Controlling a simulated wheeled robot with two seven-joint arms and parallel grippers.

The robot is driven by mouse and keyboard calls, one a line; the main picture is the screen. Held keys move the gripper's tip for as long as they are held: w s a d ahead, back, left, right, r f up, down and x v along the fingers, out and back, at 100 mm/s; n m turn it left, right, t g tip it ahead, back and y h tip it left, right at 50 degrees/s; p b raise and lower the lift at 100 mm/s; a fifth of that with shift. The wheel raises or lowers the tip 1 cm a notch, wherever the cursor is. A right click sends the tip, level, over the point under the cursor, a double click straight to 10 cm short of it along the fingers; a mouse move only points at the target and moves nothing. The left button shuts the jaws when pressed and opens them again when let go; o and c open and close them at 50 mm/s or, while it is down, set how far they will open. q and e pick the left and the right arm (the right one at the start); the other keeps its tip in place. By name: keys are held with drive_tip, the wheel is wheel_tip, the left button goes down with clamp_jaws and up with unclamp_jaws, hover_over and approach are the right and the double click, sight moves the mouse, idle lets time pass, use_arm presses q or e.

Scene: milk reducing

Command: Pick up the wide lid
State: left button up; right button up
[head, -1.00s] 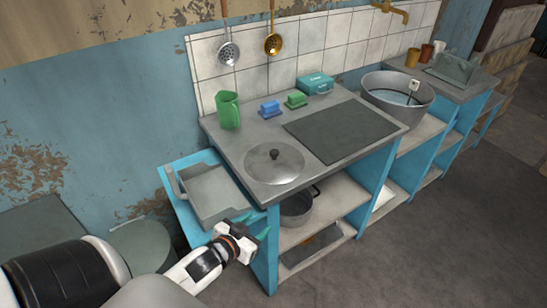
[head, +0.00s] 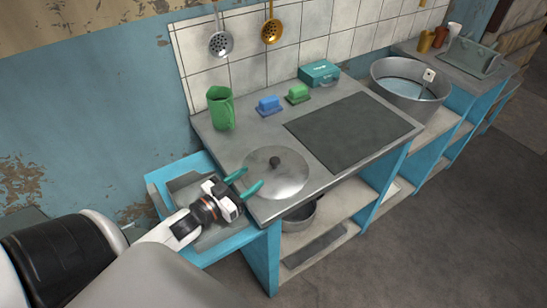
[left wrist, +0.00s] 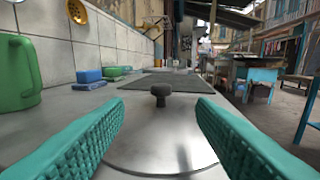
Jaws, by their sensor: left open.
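The wide lid (head: 285,181) is a round, shiny metal disc with a dark knob (head: 274,162) in its middle. It lies flat on the grey counter near its left front corner. My left gripper (head: 246,184) is open, with its teal fingers over the lid's left edge and pointing at the knob. In the left wrist view the lid (left wrist: 160,140) lies ahead between the two fingers, and the knob (left wrist: 160,93) stands centred in the gap beyond the fingertips. The fingers are apart from the knob. My right gripper is not in view.
A green pitcher (head: 221,108), a blue block (head: 269,106), a green block (head: 298,94) and a teal box (head: 319,73) stand along the back of the counter. A dark flat panel (head: 350,129) lies right of the lid. A pot (head: 299,216) sits on the shelf below.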

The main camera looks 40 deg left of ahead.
sight(278, 159)
use_arm(q)
drive_tip(key=shift+w+r, duration=0.1)
drive_tip(key=shift+w, duration=0.25)
drive_tip(key=w, duration=0.2)
drive_tip(key=w+d, duration=0.1)
drive_tip(key=w, duration=0.2)
drive_tip(key=shift+d+r+p, duration=0.1)
drive_tip(key=shift+d+p, duration=0.05)
drive_tip(key=shift+p, duration=0.15)
drive_tip(key=shift+w+d, duration=0.1)
drive_tip(key=shift+w, duration=0.45)
drive_tip(key=w, duration=0.3)
drive_tip(key=w+d, duration=0.1)
drive_tip(key=w, duration=0.1)
drive_tip(key=shift+f+p, duration=0.3)
drive_tip(key=shift+p, duration=0.05)
drive_tip(key=shift+s, duration=0.1)
drive_tip(key=c, duration=1.1)
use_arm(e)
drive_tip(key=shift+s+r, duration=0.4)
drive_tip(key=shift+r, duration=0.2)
use_arm(q)
drive_tip(key=shift+r, duration=0.1)
